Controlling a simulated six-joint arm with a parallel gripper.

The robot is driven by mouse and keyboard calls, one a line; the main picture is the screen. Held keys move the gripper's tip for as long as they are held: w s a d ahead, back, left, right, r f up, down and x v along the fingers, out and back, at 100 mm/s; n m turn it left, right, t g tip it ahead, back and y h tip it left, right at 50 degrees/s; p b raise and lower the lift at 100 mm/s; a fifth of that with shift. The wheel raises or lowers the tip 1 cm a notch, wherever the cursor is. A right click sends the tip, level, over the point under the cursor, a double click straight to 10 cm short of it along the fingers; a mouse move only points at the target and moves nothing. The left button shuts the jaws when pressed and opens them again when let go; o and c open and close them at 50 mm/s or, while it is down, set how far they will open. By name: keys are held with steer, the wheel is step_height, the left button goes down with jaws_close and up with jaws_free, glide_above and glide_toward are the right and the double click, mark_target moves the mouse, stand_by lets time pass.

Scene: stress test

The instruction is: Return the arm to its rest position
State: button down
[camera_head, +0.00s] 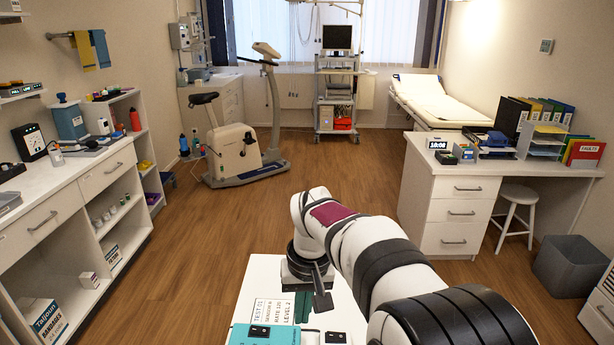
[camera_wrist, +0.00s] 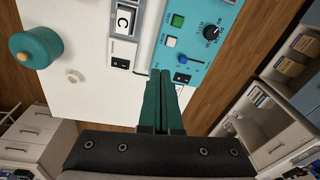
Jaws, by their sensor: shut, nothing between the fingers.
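My arm reaches forward from the lower right over a white-topped console (camera_head: 262,275) in the head view. The fingers point at the console, over the lower edge of a teal control panel (camera_wrist: 215,65). Whether they touch it I cannot tell.
Shelves (camera_head: 90,215) line the left wall, and a desk (camera_head: 450,215) stands at the right. An exercise bike (camera_head: 235,150) stands behind, with open wooden floor between.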

steer(key=s+d+m, duration=0.3)
steer(key=s+d, duration=0.1)
steer(key=s, duration=1)
steer(key=s+d+m+g, duration=0.1)
steer(key=s+d+m, duration=0.3)
steer(key=s, duration=1)
steer(key=shift+s+d+m+y, duration=0.3)
steer(key=shift+d+y, duration=0.1)
steer(key=shift+d, duration=0.1)
steer(key=shift+f, duration=0.1)
